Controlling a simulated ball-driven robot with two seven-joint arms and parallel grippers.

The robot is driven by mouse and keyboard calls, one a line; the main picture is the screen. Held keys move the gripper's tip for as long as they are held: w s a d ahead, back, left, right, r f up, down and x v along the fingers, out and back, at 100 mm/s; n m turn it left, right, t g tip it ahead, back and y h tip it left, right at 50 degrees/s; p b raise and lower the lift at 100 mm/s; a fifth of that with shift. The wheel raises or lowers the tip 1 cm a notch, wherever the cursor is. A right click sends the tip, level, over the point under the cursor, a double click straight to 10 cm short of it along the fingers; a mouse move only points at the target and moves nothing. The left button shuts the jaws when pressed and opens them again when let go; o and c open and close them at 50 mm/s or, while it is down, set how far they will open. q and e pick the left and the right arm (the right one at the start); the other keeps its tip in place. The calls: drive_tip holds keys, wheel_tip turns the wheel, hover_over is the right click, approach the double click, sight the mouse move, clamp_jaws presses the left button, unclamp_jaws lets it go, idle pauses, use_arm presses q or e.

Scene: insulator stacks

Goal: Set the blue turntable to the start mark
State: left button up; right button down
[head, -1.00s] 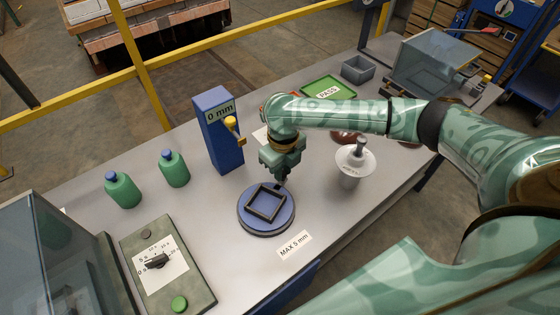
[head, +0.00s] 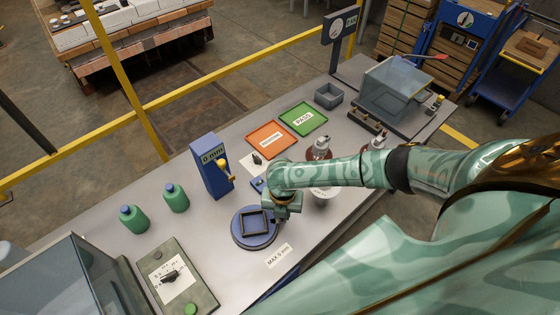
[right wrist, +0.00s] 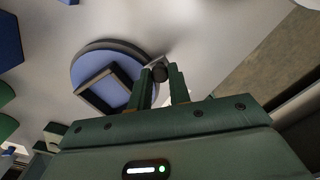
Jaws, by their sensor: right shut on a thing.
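The blue turntable (head: 238,227) lies flat on the grey table, with a black square frame (head: 257,222) on top. In the right wrist view the turntable (right wrist: 84,66) shows its dark rim. My right gripper (head: 273,211) is at the turntable's far right edge. In the right wrist view its two fingers (right wrist: 160,74) are closed around a small dark round knob (right wrist: 159,71) at the rim. I cannot make out a start mark; the gripper may cover it. My left gripper is not in view.
A blue post (head: 211,168) reading "0 mm" stands behind the turntable. A "MAX 5 mm" label (head: 279,256) lies in front. Orange (head: 258,146) and green (head: 317,114) trays lie further back.

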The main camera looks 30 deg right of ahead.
sight(272, 239)
drive_tip(key=s+a+m+p, duration=0.1)
drive_tip(key=m, duration=0.1)
drive_tip(key=s+m+p, duration=0.1)
drive_tip(key=p, duration=0.1)
drive_tip(key=s+a+m+p, duration=0.1)
drive_tip(key=m+p, duration=0.1)
drive_tip(key=shift+s+a+r+m, duration=0.2)
drive_tip(key=shift+s+a+m, duration=0.05)
drive_tip(key=shift+a+m, duration=0.05)
drive_tip(key=a+m+p, duration=0.1)
drive_tip(key=s+a+m+p, duration=0.1)
drive_tip(key=m+p, duration=0.1)
drive_tip(key=shift+s+a+f, duration=0.1)
drive_tip(key=shift+s, duration=0.05)
drive_tip(key=shift+s+a+f+m+p, duration=0.15)
drive_tip(key=shift+a+m+p, duration=0.15)
drive_tip(key=shift+a+m, duration=0.35)
drive_tip(key=shift+s+a+r+m+p, duration=0.15)
drive_tip(key=shift+a+m+p, duration=0.2)
drive_tip(key=shift+m, duration=0.6)
drive_tip(key=shift+f, duration=0.15)
drive_tip(key=c, duration=1.3)
unclamp_jaws()
